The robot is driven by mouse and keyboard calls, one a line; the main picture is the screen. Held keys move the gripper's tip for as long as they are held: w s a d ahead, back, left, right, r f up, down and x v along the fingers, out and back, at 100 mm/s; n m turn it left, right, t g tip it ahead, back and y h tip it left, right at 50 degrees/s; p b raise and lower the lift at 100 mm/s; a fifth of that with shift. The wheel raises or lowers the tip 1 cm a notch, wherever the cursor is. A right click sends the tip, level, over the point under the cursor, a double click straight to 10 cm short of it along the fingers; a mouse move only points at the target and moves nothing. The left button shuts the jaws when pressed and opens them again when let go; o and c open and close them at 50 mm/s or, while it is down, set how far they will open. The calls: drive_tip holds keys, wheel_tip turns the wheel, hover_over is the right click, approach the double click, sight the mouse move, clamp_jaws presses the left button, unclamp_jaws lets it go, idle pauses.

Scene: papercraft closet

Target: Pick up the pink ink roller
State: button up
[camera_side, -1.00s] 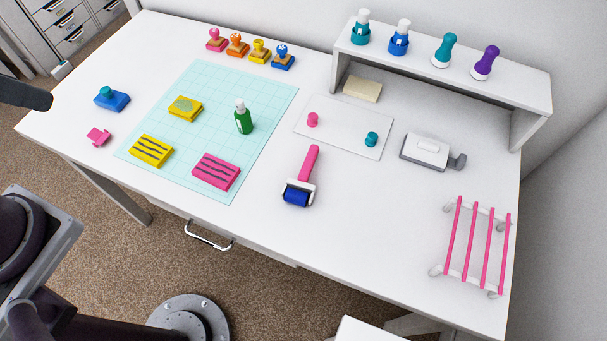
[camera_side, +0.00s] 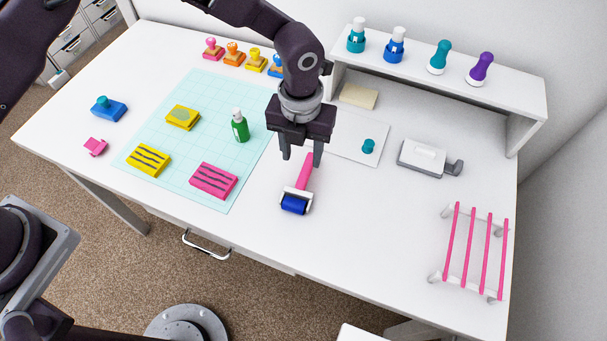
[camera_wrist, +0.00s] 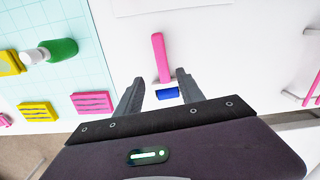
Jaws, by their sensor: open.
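The ink roller has a pink handle (camera_side: 305,172) and a blue roller head (camera_side: 294,204) in a white frame. It lies on the white table right of the cutting mat, handle pointing to the back. My gripper (camera_side: 301,157) is open and empty over the handle's back part in the side view, which hides the handle's far end. In the wrist view the pink handle (camera_wrist: 160,58) extends beyond the fingertips (camera_wrist: 158,84), and the blue head (camera_wrist: 167,94) shows between the fingers. I cannot tell the exact height of the fingers above the handle.
A green bottle (camera_side: 240,126) stands on the teal cutting mat (camera_side: 208,105), with yellow and pink blocks near it. A white sheet with a teal knob (camera_side: 368,146) lies behind. A pink-barred rack (camera_side: 472,250) stands at right. The table between roller and rack is clear.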

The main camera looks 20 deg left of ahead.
sight(304, 176)
drive_tip(key=f, duration=0.8)
drive_tip(key=shift+s+d, duration=0.25)
drive_tip(key=shift+d, duration=0.05)
drive_tip(key=shift+r, duration=0.1)
clamp_jaws()
